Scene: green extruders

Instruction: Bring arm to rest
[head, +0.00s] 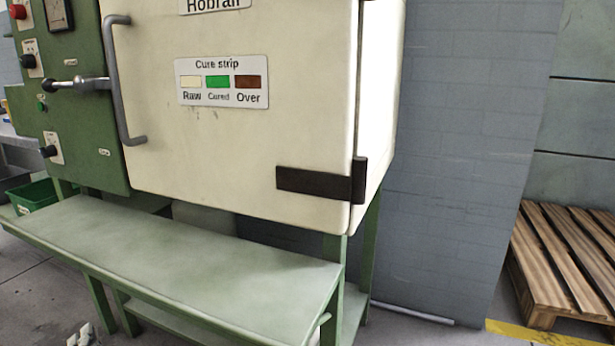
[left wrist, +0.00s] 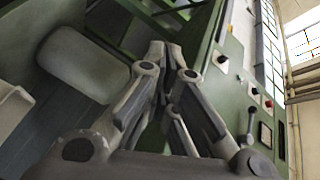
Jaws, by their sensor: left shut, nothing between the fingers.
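My left gripper (head: 82,335) shows only as a small grey piece at the bottom left edge of the head view, below the green shelf. In the left wrist view my left gripper (left wrist: 166,52) fills the middle, its grey fingers drawn together with nothing between them. The green frame and panel of the machine are behind it there. My right gripper is in neither view.
A cream oven door (head: 230,150) with a grey handle (head: 118,80) is shut. A green shelf (head: 190,245) juts out below it. A green control panel (head: 75,130) and a green bin (head: 36,196) are at left, a wooden pallet (head: 560,250) at right.

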